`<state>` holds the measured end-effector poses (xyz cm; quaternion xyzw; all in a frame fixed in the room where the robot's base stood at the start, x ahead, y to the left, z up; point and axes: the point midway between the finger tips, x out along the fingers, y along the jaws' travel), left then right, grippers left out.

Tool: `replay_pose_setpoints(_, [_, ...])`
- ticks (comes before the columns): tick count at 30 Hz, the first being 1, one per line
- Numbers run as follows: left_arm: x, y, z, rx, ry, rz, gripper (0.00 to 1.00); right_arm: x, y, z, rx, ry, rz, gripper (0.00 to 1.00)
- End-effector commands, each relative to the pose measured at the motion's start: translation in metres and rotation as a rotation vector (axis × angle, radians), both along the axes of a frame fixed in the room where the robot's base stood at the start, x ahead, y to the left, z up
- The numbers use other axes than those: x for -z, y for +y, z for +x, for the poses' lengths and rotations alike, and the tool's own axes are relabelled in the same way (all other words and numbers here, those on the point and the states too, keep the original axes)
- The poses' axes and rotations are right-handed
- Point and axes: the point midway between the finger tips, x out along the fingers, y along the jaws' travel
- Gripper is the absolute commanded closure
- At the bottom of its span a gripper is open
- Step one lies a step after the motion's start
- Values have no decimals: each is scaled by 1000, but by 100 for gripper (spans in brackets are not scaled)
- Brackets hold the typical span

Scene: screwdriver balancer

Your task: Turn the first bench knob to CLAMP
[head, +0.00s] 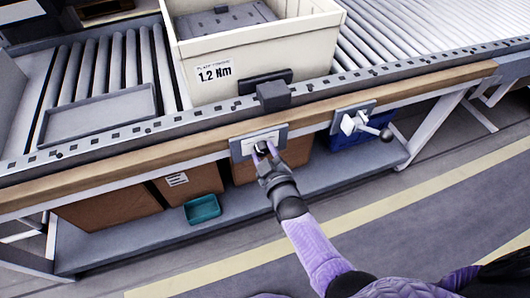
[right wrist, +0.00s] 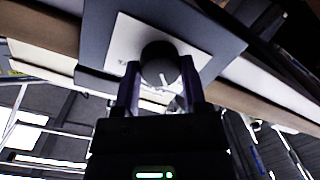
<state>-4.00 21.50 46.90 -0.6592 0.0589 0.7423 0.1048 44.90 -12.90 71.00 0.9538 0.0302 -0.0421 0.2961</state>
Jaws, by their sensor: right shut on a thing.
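The first bench knob (right wrist: 160,64) is dark and round with a pale pointer line, on a plate with a white label (right wrist: 125,45). In the right wrist view its pointer line points down and slightly right. The label's words are too blurred to read. In the head view the knob's plate (head: 243,146) sits on the wooden front edge of the bench. My right gripper (head: 264,149) is shut on the knob, and its two fingers stand on either side of it in the right wrist view (right wrist: 160,85). My left gripper is not in view.
A second plate (head: 340,123) with a white lever handle is to the right on the bench edge. A cream crate (head: 235,60) labelled 1.2 Nm stands on the roller conveyor behind. A grey tray (head: 97,113) lies at left. Boxes and a teal bin (head: 202,209) sit on the lower shelf.

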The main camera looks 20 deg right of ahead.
Motion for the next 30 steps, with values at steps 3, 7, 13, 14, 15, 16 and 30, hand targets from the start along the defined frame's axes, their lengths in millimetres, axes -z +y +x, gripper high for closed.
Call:
replay_pose_setpoints(3, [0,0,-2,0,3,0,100,1,0,0,0,2,-7,100])
replay_pose_setpoints(7, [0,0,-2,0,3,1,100,1,0,0,-1,3,-7,100])
replay_pose_setpoints(13, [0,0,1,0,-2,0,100,1,0,0,-2,2,-7,38])
replay_pose_setpoints(14, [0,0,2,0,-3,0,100,1,0,0,-2,2,-7,32])
replay_pose_setpoints(15, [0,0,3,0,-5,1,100,1,0,0,-1,1,-7,23])
replay_pose_setpoints(16, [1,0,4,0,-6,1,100,0,0,0,-1,1,-6,17])
replay_pose_setpoints(30, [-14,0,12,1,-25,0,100,-6,-1,-22,-1,1,-5,11])
